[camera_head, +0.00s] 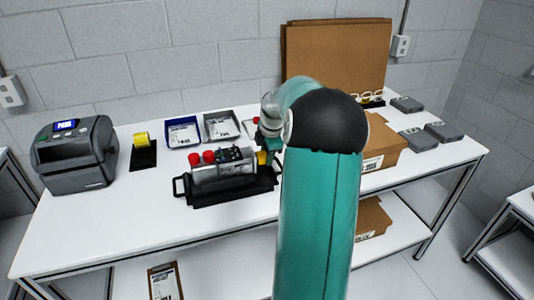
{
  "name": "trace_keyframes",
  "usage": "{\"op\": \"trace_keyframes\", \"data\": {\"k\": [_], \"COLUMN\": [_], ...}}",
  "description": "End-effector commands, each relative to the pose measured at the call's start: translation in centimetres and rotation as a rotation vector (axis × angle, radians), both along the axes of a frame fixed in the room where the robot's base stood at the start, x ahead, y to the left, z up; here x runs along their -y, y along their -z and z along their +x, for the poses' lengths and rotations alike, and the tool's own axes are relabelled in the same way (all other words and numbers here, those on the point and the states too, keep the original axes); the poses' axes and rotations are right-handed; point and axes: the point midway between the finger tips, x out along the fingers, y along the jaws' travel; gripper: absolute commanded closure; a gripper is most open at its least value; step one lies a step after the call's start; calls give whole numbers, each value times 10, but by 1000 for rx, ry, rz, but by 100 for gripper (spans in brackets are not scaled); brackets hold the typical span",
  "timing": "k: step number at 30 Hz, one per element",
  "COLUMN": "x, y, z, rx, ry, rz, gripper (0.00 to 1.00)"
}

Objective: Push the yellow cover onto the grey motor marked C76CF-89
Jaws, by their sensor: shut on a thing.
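A grey motor (207,174) lies in a black fixture with side handles (232,194) at the middle of the table. Its marking is too small to read. A yellow cover (262,157) is at the right end of the motor, below my gripper (264,151). My gripper is shut on the yellow cover, mostly hidden behind my own teal arm. I cannot tell whether the cover touches the motor or is apart from it. A second yellow piece (142,139) sits on a black stand at the left.
Red caps (201,158) stick up by the motor. A label printer (75,152) stands at the left. Blue (182,134) and grey (220,125) bins are behind the fixture. A cardboard box (384,147) and grey units (418,139) are at right. The front table strip is clear.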

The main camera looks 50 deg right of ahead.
Motion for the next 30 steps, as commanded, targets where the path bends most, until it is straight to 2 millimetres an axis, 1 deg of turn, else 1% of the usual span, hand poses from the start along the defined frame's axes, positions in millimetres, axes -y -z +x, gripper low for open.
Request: {"op": "trace_keyframes", "data": {"k": [19,20,21,23,24,30], "x": [-4,-5,-5,-5,-4,-4], "y": [0,0,0,0,0,0], "z": [3,3,3,3,3,3], "rx": [0,0,0,0,0,0], "ry": [0,0,0,0,0,0], "rz": [1,1,1,1,1,0], "gripper": [80,55,47,36,34,34]}}
